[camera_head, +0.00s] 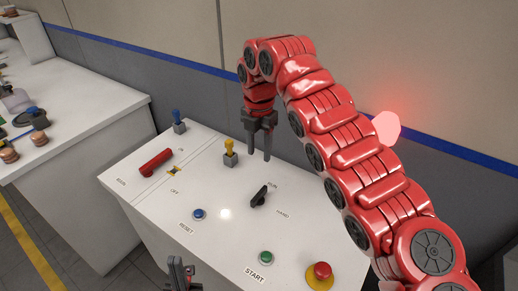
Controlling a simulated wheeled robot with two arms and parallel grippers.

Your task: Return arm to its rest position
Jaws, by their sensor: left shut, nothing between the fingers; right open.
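My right arm is red and segmented. It reaches in from the lower right, arches up and bends down over the back of a white control panel (190,258). Its gripper (259,153) is open and points down, with its two dark fingers apart and nothing between them. It is just right of a yellow toggle (230,150) and behind a black RUN/HAND selector knob (260,195). I cannot tell whether the fingertips touch the panel. My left gripper (181,264) shows only partly at the bottom edge, shut and empty, in front of the panel.
The panel carries a red lever (156,161), a blue toggle (179,122), a blue RESET button (199,214), a green START button (265,257) and a red mushroom button (321,271). A glowing red lamp (388,128) is behind my arm. A white table (90,100) stands left.

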